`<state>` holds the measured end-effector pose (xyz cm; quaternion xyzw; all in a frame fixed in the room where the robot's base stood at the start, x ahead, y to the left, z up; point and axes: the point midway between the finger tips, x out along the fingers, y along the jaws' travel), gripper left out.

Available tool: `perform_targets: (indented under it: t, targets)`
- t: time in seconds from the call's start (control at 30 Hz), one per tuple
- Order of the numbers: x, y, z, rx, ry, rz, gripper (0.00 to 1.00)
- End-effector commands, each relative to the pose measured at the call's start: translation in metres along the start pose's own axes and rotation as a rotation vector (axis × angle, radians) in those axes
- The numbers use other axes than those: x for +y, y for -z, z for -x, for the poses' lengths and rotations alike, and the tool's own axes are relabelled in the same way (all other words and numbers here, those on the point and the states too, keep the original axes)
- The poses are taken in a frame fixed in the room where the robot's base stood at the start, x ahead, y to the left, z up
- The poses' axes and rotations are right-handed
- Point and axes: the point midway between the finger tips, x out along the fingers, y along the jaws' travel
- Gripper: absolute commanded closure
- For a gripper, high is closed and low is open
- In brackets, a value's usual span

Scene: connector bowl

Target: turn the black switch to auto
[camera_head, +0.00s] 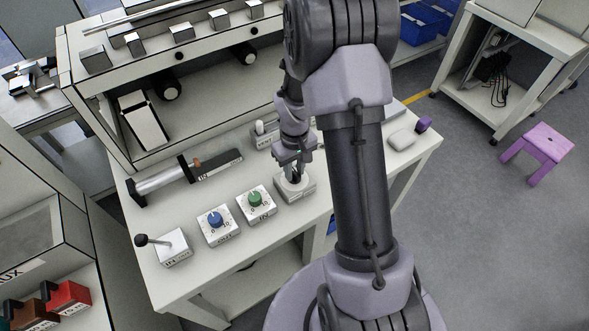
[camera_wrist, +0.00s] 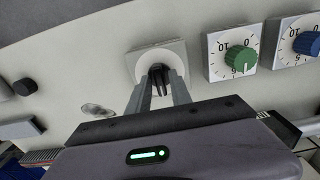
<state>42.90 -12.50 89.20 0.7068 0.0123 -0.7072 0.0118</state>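The black switch is a dark knob (camera_wrist: 160,70) on a pale square box (camera_wrist: 137,62) in the wrist view. The box (camera_head: 306,190) also shows in the head view, at the right end of a row of control boxes. My gripper (camera_head: 295,176) points down at it from above. In the wrist view the fingertips (camera_wrist: 161,82) reach the knob, one on each side. Whether they press on it is unclear. The fingers hide part of the knob, and I cannot read the switch's marks or its setting.
A green dial (camera_head: 255,198), a blue dial (camera_head: 216,219) and a lever box (camera_head: 172,248) stand left of the switch. A cylinder device (camera_head: 160,181) lies behind them. A pale rounded object (camera_head: 401,139) and a purple block (camera_head: 424,124) lie at the bench's right end.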

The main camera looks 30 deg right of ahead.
Motion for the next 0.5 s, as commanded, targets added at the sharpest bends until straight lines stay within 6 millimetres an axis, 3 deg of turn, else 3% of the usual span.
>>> perform_targets:
  t: [0.03,0.1,0.5]
  targets:
    - [0.0000,0.0000,0.0001,0.000,0.000,0.000,0.87]
    - [0.0000,0.0000,0.0001,0.000,0.000,0.000,1.00]
    - [0.0000,0.0000,-0.0003,0.000,0.000,-0.034,1.00]
